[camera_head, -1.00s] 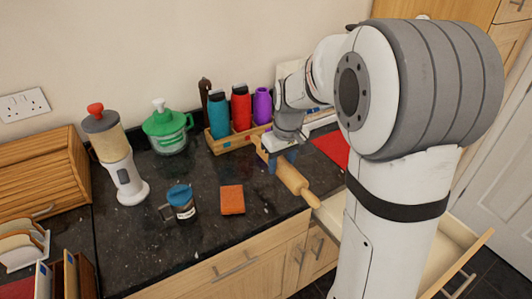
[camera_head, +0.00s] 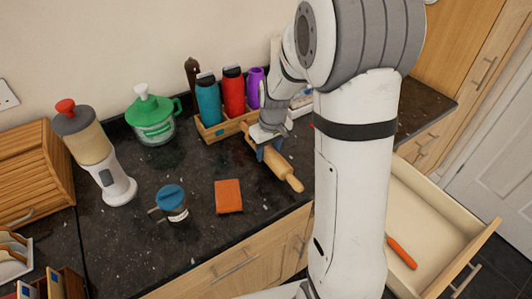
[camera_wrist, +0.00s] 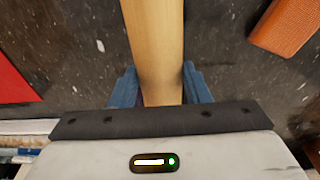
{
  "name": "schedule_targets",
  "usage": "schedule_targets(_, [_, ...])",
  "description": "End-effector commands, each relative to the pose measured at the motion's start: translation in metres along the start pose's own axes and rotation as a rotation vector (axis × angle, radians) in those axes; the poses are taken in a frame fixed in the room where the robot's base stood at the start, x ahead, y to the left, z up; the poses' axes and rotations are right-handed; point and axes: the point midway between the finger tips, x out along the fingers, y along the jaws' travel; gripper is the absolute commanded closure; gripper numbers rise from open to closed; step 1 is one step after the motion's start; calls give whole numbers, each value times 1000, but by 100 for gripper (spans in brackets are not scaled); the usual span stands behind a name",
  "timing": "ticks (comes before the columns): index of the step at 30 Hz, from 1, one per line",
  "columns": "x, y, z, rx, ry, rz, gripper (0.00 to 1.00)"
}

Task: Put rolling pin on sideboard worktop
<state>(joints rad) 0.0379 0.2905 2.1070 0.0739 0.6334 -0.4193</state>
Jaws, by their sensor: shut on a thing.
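A wooden rolling pin (camera_head: 280,165) is held by my gripper (camera_head: 268,152) over the dark speckled worktop (camera_head: 225,245). In the wrist view, the blue fingers of my gripper (camera_wrist: 153,90) are shut on both sides of the rolling pin (camera_wrist: 155,40). The pin's handle points toward the front edge of the worktop. I cannot tell whether the pin touches the worktop or hangs just above it.
An orange block (camera_head: 228,196) and a blue-lidded jar (camera_head: 171,203) stand left of the pin. Behind are a wooden rack (camera_head: 218,132) with bottles and a green-lidded jug (camera_head: 153,117). An open drawer (camera_head: 425,215) holding an orange-handled tool is at right. Bare worktop lies front left.

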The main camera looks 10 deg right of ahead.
Motion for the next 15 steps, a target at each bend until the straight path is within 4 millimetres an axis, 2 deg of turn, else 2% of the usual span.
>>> schedule_targets(4, [17, 1, 3, 4, -1, 0, 90])
schedule_targets(15, [23, 3, 3, 6, 1, 1, 90])
